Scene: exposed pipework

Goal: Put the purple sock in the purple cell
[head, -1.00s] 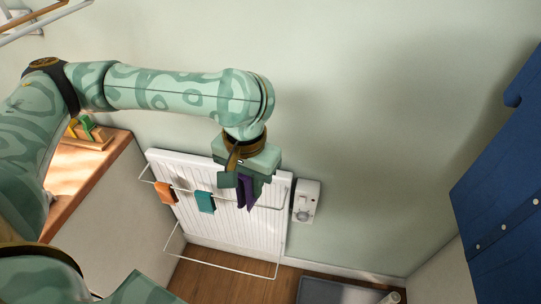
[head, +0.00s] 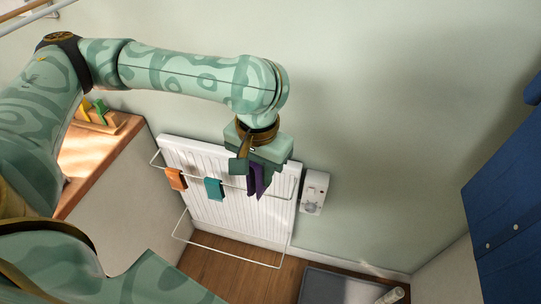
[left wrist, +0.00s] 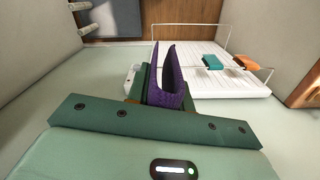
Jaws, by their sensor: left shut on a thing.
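My left gripper (head: 248,171) is shut on the purple sock (head: 258,181), in front of the white radiator's right part. The sock hangs below the fingers as a folded strip; in the left wrist view the purple sock (left wrist: 168,88) shows two flaps standing away from the gripper. I cannot tell whether it still touches the rail. A teal sock (head: 213,188) and an orange sock (head: 176,179) hang on the rail to its left. I see no purple cell in these views. My right gripper is not in view.
The white radiator (head: 226,217) has wire rails in front. A control box (head: 314,191) is on the wall to its right. A wooden counter (head: 97,160) with a wooden holder (head: 111,125) is at left. A grey tray (head: 338,289) lies on the floor. A blue panel (head: 506,215) stands at right.

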